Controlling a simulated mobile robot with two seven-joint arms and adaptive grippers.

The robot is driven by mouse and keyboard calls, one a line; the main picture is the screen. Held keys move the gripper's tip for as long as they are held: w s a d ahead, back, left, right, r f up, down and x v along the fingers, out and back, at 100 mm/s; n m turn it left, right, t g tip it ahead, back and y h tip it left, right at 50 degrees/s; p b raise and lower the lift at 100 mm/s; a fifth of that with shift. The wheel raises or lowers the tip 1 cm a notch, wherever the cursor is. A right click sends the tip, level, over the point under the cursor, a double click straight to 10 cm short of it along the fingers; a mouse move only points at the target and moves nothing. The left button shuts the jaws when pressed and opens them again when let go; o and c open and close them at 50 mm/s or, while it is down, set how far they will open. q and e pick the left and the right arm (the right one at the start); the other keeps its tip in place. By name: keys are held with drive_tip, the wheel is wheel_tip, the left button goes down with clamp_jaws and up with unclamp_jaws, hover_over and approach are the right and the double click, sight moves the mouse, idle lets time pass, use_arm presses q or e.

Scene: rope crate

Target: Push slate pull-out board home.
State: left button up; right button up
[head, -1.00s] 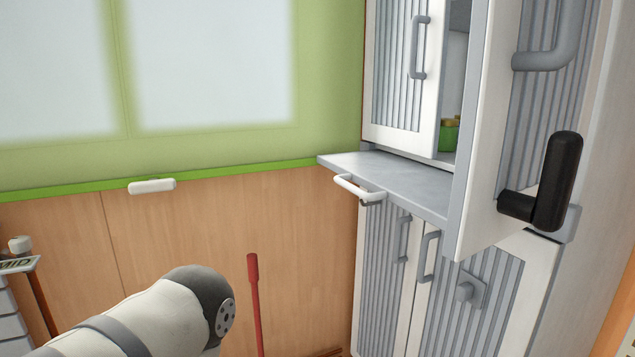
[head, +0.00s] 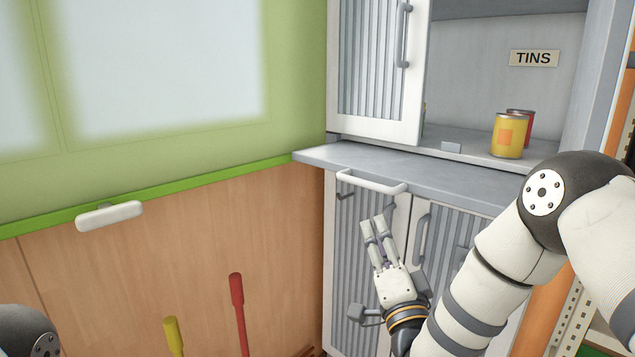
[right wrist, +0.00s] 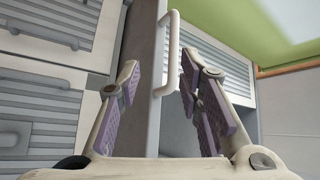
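The slate pull-out board (head: 430,172) is a grey slab sticking out of the white cabinet between its upper and lower parts. A white bar handle (head: 372,182) is on its front edge. My right gripper (head: 372,220) is just below and in front of the handle in the head view, pointing up towards it. In the right wrist view its fingers (right wrist: 158,80) are apart, with the board (right wrist: 148,70) and handle (right wrist: 172,50) showing beyond and between them. I cannot tell if anything touches. My left gripper is not in view.
A yellow tin (head: 508,136) and a red tin (head: 527,118) stand inside the open upper compartment, above the board. A ribbed upper door (head: 378,70) is at its left. Closed lower doors (head: 440,250) have handles. Red (head: 238,310) and yellow (head: 173,335) poles stand at the lower left.

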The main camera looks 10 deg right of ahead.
sight(365, 187)
drive_tip(key=shift+m+t, duration=0.3)
drive_tip(key=x, duration=0.8)
drive_tip(key=r+b+x, duration=0.1)
drive_tip(key=x, duration=0.3)
drive_tip(key=shift+w+a+r, duration=0.1)
drive_tip(key=shift+a+r, duration=0.05)
drive_tip(key=shift+r, duration=0.1)
drive_tip(key=shift+w+r, duration=0.15)
drive_tip(key=shift+r, duration=0.05)
clamp_jaws()
